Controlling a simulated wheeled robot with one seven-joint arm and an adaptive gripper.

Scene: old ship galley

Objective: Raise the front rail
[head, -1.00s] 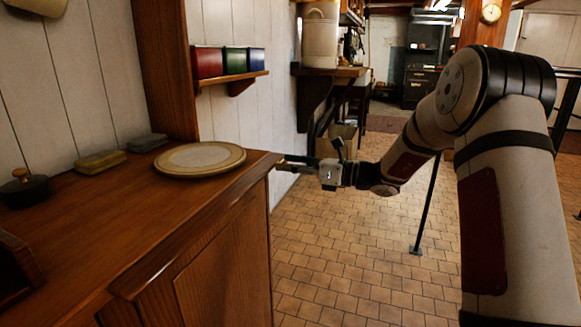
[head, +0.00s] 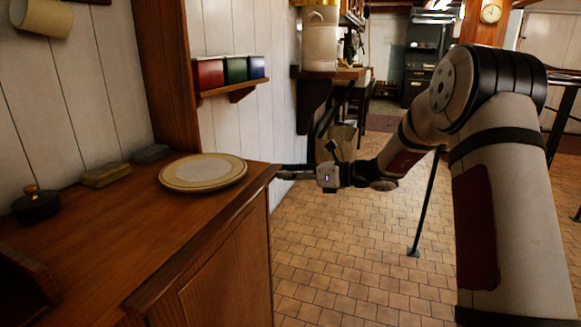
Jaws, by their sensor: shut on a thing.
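The front rail (head: 205,235) is a wooden strip along the front edge of the brown wooden counter (head: 100,240), running from the lower left to the far right corner. My gripper (head: 287,171) reaches in from the right, and its dark fingers meet the rail's far end at that corner. The fingers are shut on the rail, though the contact itself is small and partly hidden by the edge. The rail's exact tilt is hard to tell from here.
A round plate (head: 203,172) lies on the counter close to the rail's far end. A dark lidded pot (head: 36,205) and two small blocks stand along the wall. A shelf (head: 232,89) with coloured boxes hangs above. The tiled floor (head: 340,265) is open to the right.

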